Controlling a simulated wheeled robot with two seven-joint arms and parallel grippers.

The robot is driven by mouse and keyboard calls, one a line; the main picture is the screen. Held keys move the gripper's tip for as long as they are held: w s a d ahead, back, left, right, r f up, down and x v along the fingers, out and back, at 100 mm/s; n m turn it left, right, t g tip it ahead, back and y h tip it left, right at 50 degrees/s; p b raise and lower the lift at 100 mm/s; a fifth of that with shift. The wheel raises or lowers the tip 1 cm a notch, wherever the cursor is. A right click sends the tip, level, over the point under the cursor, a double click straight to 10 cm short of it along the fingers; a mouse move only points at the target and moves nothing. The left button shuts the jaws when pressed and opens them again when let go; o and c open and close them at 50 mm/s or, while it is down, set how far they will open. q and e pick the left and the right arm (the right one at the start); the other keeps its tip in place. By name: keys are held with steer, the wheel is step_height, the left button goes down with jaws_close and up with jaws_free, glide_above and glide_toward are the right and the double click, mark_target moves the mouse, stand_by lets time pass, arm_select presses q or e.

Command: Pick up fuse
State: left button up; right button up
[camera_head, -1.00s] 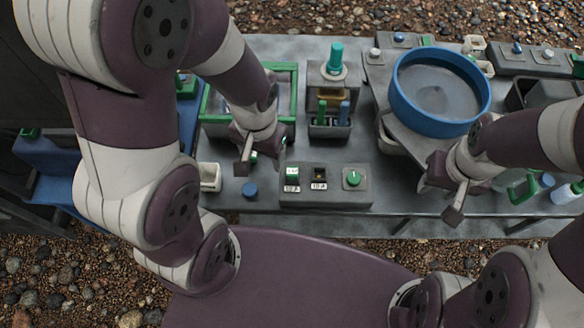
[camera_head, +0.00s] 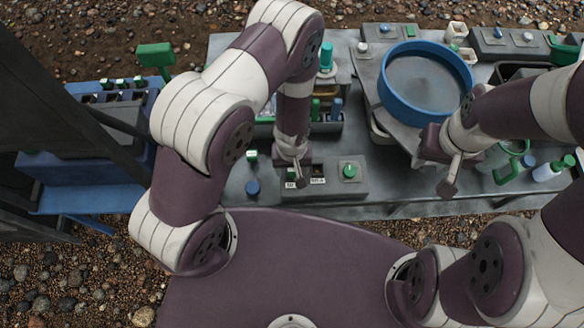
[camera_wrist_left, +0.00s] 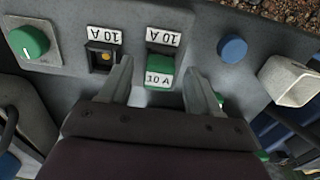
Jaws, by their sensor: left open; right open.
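A green fuse marked 10 A (camera_wrist_left: 161,76) sits in a holder on the grey panel (camera_wrist_left: 193,50); the panel also shows in the head view (camera_head: 330,192). My left gripper (camera_wrist_left: 158,80) is open, with its fingers on either side of this fuse; whether they touch it I cannot tell. In the head view my left gripper (camera_head: 295,172) hangs over the panel's left part and mostly hides the fuse. Beside it is an empty-looking holder (camera_wrist_left: 102,57), also labelled 10 A. A loose green and white piece (camera_head: 252,157) lies left of the panel. My right gripper (camera_head: 450,180) is open and empty.
A green knob (camera_head: 349,171) stands on the panel's right part. A blue cap (camera_head: 252,187) is left of the panel. A blue round pan (camera_head: 425,82) stands near my right gripper. A pale box (camera_wrist_left: 291,80) shows in the left wrist view.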

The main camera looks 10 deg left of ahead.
arm_select(q)
steer(key=shift+d+f, duration=0.15)
steer(key=c, duration=1)
steer(key=shift+c, duration=0.8)
steer(key=shift+r, duration=0.55)
jaws_close()
step_height(320, 180, up, 3)
steer(key=shift+w+f+b, duration=0.1)
steer(key=shift+b, duration=0.25)
steer(key=s+d+r+b, duration=0.2)
steer(key=d+r, duration=0.4)
steer(key=d, duration=0.4)
steer(key=shift+y, duration=0.4)
steer(key=w+a+f+b, duration=0.1)
steer(key=f, duration=0.1)
steer(key=w+a+f+b, duration=0.1)
steer(key=w+f, duration=0.1)
steer(key=w+a+f+b, duration=0.1)
steer(key=f, duration=0.1)
steer(key=shift+w+a+f, duration=0.1)
steer(key=shift+w+a, duration=0.2)
steer(key=shift+w, duration=0.05)
steer(key=shift+w+f+b, duration=0.1)
steer(key=shift+f+b, duration=0.4)
steer(key=shift+b, duration=0.05)
steer(key=shift+r, duration=0.1)
